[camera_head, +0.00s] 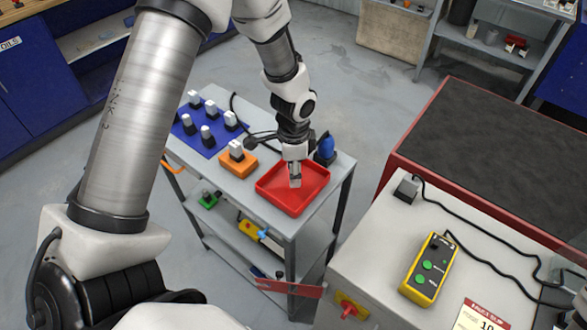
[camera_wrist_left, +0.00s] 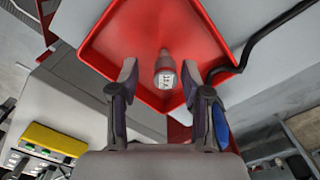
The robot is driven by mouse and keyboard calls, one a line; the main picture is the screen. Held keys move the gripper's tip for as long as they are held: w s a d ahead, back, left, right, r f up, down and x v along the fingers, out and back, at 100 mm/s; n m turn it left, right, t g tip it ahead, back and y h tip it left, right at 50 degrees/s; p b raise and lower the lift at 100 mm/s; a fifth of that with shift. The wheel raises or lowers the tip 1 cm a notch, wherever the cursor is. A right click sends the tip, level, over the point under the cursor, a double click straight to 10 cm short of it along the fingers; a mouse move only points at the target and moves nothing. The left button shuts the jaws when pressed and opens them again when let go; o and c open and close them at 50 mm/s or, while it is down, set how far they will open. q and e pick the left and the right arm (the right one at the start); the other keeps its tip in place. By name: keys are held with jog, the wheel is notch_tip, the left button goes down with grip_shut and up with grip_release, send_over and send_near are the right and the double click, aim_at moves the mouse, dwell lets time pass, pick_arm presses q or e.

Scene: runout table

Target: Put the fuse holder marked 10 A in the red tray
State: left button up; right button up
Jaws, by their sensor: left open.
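My left gripper (camera_head: 295,181) is over the red tray (camera_head: 264,190), at the right end of the grey cart. In the left wrist view the gripper (camera_wrist_left: 165,85) is open, one finger on each side of a fuse holder (camera_wrist_left: 165,72). This fuse holder has a pale marked end and shows against the floor of the red tray (camera_wrist_left: 112,42). Gaps show between it and both fingers. I cannot read its marking for certain. Several other fuse holders (camera_head: 206,131) with pale tops stand on a blue board (camera_head: 189,142).
An orange block (camera_head: 238,165) with a pale-topped piece stands left of the tray. A blue object (camera_head: 326,147) and a black cable are behind it. At right, a bench holds a yellow button box (camera_head: 429,268) and a card (camera_head: 478,318) reading 10. The tray's left part is clear.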

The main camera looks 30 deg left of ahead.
pick_arm(q)
jog(key=shift+w+r, duration=0.15)
jog(key=shift+r, duration=0.05)
notch_tip(320, 180, up, 12)
jog(key=b, duration=0.1)
jog(key=shift+f, duration=0.25)
